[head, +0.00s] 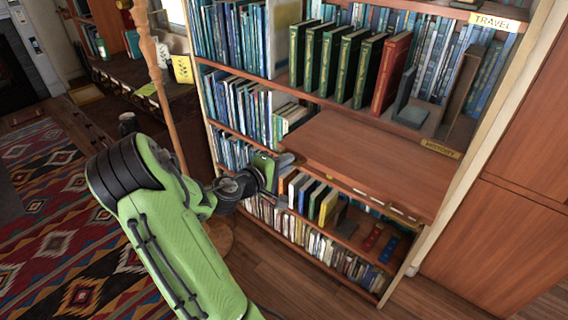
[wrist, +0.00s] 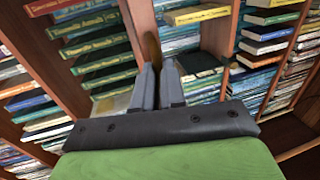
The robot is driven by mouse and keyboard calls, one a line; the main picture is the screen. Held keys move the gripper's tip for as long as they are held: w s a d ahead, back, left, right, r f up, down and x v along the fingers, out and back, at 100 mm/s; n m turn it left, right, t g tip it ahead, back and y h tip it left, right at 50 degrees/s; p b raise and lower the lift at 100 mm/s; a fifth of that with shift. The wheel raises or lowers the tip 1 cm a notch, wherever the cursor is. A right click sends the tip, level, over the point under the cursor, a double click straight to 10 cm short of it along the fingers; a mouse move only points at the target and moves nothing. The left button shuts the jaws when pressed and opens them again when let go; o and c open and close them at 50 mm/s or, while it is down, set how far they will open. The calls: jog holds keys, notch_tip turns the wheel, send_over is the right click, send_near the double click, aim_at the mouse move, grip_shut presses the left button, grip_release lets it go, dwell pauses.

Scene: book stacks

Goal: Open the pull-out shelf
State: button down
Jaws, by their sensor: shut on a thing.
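The pull-out shelf (head: 365,160) is a flat reddish-brown board in the bookcase in the head view. It juts out in front of the rows of books, and its top is bare. My gripper (head: 285,162) is at the left end of its front edge and is shut on the shelf there. In the wrist view, the two grey fingers of my gripper (wrist: 159,88) are close together. The fingers and wrist hide the exact contact.
Green books and a red book (head: 391,72) stand on the level above. A "HISTORY" label (head: 440,148) is at the right, with a cabinet (head: 515,190) beyond the bookcase. A wooden pole (head: 165,90) stands left of it. A patterned rug (head: 60,210) lies on the floor at left.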

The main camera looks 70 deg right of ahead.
jog(key=c, duration=1.2)
grip_release()
jog(key=p+v, duration=0.1)
jog(key=v, duration=1.4)
jog(key=shift+w+a+p, duration=0.25)
jog(key=shift+a+p, duration=0.05)
jog(key=shift+a, duration=0.05)
jog(key=shift+r, duration=0.15)
